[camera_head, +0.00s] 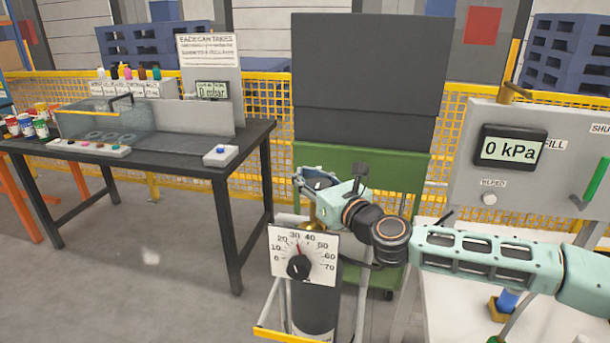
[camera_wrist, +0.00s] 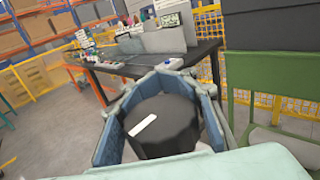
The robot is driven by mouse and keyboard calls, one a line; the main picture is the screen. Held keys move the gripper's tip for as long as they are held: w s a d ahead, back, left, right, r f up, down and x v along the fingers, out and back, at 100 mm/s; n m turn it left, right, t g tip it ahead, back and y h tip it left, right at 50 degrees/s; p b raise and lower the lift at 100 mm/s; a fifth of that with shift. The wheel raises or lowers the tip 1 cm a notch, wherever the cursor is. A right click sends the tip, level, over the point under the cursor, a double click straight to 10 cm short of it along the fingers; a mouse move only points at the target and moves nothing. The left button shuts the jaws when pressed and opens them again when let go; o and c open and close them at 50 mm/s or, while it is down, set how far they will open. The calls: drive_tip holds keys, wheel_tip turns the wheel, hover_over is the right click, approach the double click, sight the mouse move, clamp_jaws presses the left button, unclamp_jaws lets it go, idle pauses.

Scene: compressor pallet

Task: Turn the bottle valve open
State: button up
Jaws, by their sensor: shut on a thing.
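The bottle valve is a black round knob (camera_wrist: 168,130) with a white mark, seen from above in the wrist view. My gripper (camera_wrist: 160,112) has its blue-grey fingers closed around the knob's sides. In the head view my gripper (camera_head: 318,184) is over the top of the dark bottle (camera_head: 314,300) and largely hides the knob. The white mark lies at a slant. A brass-coloured fitting shows just below the gripper. In front of the bottle is a white dial (camera_head: 318,248) marked 0 to 70, with a black knob (camera_head: 298,267) and a red pointer near 30.
A panel on the right carries a display (camera_head: 511,149) reading 0 kPa and a green handle (camera_head: 590,185). A dark workbench (camera_head: 190,158) stands at the left. A green cabinet (camera_head: 345,160) is behind the bottle. Bare floor lies at the lower left.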

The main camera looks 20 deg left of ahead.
sight(319, 187)
drive_tip(key=shift+s+f+n+g+y, duration=0.1)
drive_tip(key=shift+s+n+g+y, duration=0.05)
drive_tip(key=shift+n+g+y, duration=0.15)
drive_tip(key=shift+c, duration=0.2)
drive_tip(key=n+g+y+p, duration=0.1)
drive_tip(key=g, duration=0.1)
drive_tip(key=s+n+g+y+p, duration=0.1)
drive_tip(key=n+g, duration=0.1)
drive_tip(key=s+a+n+g+y+p, duration=0.1)
drive_tip(key=g, duration=0.1)
drive_tip(key=shift+r+n+g+p, duration=0.2)
drive_tip(key=shift+n+g+p, duration=0.15)
drive_tip(key=shift+n+g, duration=0.05)
clamp_jaws()
drive_tip(key=shift+s+d+f+n+g+h+p, duration=0.15)
drive_tip(key=shift+s+n+g+h+p, duration=0.6)
drive_tip(key=shift+n+g, duration=1.65)
drive_tip(key=shift+s+d+n+g+h+p, duration=0.4)
drive_tip(key=shift+s+n+g+p, duration=0.75)
drive_tip(key=shift+g, duration=2.05)
drive_tip(key=shift+s+d+f+n+g+h+p, duration=0.1)
drive_tip(key=shift+s+n+g+h+p, duration=0.4)
drive_tip(key=shift+n+g, duration=2.05)
drive_tip(key=shift+s+d+r+g+h+b, duration=0.1)
drive_tip(key=shift+s+g+h+b, duration=0.1)
drive_tip(key=shift+g+h, duration=0.3)
drive_tip(key=shift+s+d+g+h+b, duration=0.1)
drive_tip(key=shift+s+g+h+b, duration=0.1)
drive_tip(key=shift+g+h, duration=0.25)
drive_tip(key=shift+n, duration=0.3)
